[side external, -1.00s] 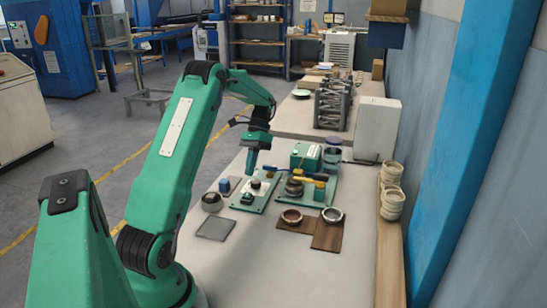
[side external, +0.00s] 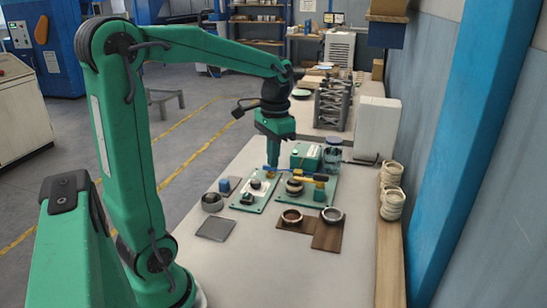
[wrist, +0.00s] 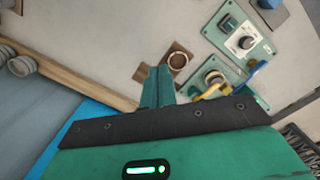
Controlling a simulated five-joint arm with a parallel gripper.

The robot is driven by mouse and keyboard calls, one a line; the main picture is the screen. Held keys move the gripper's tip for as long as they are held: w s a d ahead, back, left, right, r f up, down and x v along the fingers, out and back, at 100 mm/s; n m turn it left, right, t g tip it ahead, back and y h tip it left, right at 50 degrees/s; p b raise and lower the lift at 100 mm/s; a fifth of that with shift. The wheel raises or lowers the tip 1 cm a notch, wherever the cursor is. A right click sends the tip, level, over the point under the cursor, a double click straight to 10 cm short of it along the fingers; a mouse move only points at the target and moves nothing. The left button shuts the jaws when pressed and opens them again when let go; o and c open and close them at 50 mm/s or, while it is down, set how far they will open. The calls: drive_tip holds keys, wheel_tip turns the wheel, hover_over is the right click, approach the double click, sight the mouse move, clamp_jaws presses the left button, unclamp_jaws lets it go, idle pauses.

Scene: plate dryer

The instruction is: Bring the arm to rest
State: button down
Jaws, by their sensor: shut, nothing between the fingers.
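My green gripper (side external: 271,164) points down above the table (side external: 255,262), in front of the far green equipment plate in the side view. Its fingers are shut with nothing between them. In the wrist view the closed fingers (wrist: 155,72) point away from the camera over the table. My arm is raised, with its upper link upright and its forearm reaching out to the right. The exact height of the fingertips above the table is hard to tell.
Two green plates with fixtures (side external: 248,199) stand under the gripper. Stacked cups (side external: 392,203) stand at the right. The table's front is clear.

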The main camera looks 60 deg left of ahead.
drive_tip(key=s+d+t, duration=0.6)
drive_tip(key=s+d, duration=0.3)
drive_tip(key=d, duration=0.2)
drive_tip(key=shift+s+d+r, duration=0.2)
drive_tip(key=shift+d+r, duration=0.2)
drive_tip(key=shift+r, duration=0.05)
idle(3.0)
